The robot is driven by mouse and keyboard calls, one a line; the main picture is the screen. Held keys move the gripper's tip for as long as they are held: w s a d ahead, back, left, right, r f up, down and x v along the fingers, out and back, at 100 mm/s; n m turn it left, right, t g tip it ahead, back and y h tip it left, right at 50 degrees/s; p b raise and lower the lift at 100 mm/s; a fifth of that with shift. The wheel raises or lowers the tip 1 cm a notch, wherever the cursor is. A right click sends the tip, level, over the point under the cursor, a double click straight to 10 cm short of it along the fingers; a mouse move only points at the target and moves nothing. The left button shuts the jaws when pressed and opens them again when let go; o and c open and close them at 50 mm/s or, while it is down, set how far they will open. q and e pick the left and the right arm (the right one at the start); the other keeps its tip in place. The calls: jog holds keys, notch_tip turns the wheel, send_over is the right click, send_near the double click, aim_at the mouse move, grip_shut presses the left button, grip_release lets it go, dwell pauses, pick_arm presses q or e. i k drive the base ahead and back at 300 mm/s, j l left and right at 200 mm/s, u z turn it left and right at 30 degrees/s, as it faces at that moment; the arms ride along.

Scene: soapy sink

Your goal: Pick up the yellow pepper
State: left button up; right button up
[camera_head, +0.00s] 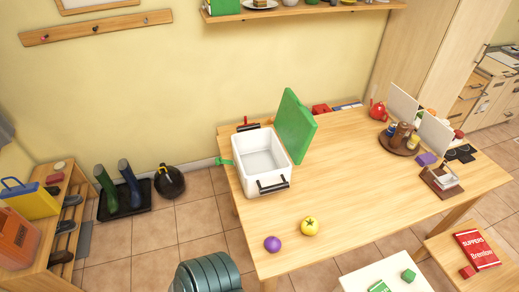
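The yellow pepper (310,226) is a small round yellow thing with a dark star-shaped top. It sits on the wooden table (365,205) near its front edge, left of the table's middle. Nothing touches it or covers it. Neither my left nor my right gripper shows in the head view.
A purple round vegetable (272,244) lies left of the pepper. A white bin (264,183) with black handles and a raised green lid (295,124) stands behind. A tray of jars (400,146) is far right. The tabletop right of the pepper is clear.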

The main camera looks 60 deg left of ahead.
aim_at(309, 226)
jog(key=u, duration=1.85)
